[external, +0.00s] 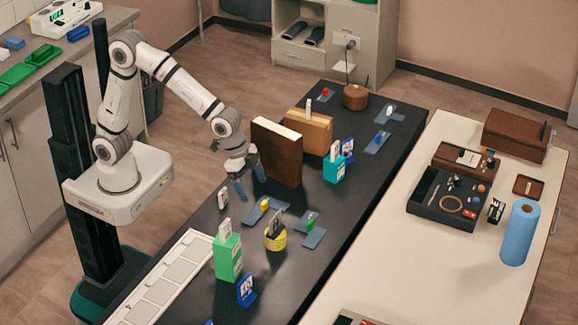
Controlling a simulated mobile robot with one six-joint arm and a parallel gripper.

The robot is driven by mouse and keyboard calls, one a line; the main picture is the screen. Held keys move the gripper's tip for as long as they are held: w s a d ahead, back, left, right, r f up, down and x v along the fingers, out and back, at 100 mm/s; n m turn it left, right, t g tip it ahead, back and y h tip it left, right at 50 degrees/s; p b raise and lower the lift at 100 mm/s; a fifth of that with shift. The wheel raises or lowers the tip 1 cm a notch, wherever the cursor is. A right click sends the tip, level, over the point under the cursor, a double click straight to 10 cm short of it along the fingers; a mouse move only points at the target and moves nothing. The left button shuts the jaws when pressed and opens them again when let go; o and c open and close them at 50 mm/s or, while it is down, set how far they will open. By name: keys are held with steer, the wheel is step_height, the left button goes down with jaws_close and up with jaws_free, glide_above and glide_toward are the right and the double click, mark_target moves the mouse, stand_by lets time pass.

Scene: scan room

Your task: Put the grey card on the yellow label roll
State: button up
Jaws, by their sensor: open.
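The yellow label roll (275,242) stands on the dark table, right of the green box. A grey card (275,221) stands upright at the top of the roll and appears to rest on or in it; the exact contact is too small to tell. My gripper (249,184) is open and empty above the table, up and left of the roll and apart from the card. Its fingers point down.
A tall brown box (276,153) stands close right of my gripper. The green box (228,258) and a blue holder (246,291) stand near the roll. Grey trays (314,239) with small coloured items lie around it. A white card (223,199) stands left of my gripper.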

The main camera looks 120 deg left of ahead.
steer(key=s+d+r, duration=0.1)
steer(key=s+r, duration=0.1)
steer(key=s, duration=1.2)
steer(key=s+d+r+g, duration=0.1)
steer(key=s+d+r, duration=0.1)
steer(key=s, duration=1.2)
steer(key=shift+s+d, duration=0.15)
steer(key=shift+d, duration=0.05)
